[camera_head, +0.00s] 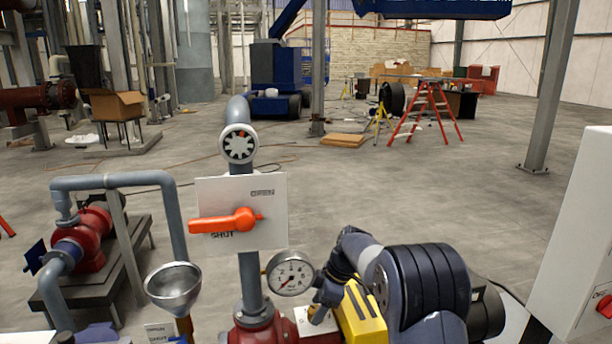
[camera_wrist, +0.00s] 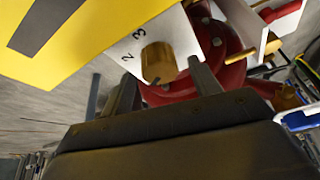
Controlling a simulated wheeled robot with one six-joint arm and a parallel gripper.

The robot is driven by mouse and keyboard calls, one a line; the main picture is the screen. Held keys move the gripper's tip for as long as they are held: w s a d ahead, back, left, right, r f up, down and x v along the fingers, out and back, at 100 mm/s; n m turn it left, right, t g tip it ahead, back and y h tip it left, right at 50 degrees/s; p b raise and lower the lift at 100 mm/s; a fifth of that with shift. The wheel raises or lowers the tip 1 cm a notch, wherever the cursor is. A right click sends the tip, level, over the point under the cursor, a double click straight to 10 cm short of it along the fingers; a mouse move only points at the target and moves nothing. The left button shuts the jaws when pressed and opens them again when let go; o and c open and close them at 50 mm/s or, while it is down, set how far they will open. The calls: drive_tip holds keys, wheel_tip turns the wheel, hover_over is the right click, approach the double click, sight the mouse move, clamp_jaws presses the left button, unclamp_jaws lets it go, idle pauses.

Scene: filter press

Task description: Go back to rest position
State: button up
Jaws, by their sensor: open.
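My gripper (camera_wrist: 162,72) is open, with its two dark fingers apart on either side of a brass knob (camera_wrist: 158,60) in the wrist view. I cannot tell whether the fingers touch it. The knob sits on a white plate (camera_wrist: 128,52) marked 2 and 3. In the head view my dark arm reaches in from the lower right, and my gripper (camera_head: 322,298) is low beside the white plate (camera_head: 304,322), partly hidden by my own wrist.
A yellow block (camera_head: 361,318) with dark stripes is close by my wrist. A pressure gauge (camera_head: 290,273), a red-orange lever (camera_head: 225,221) on a white panel and a metal funnel (camera_head: 173,285) stand left. A white cabinet (camera_head: 585,230) stands right. Open floor (camera_head: 420,200) lies beyond.

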drive_tip(key=shift+a+f, duration=0.15)
drive_tip(key=shift+f, duration=0.15)
drive_tip(key=shift+n, duration=0.3)
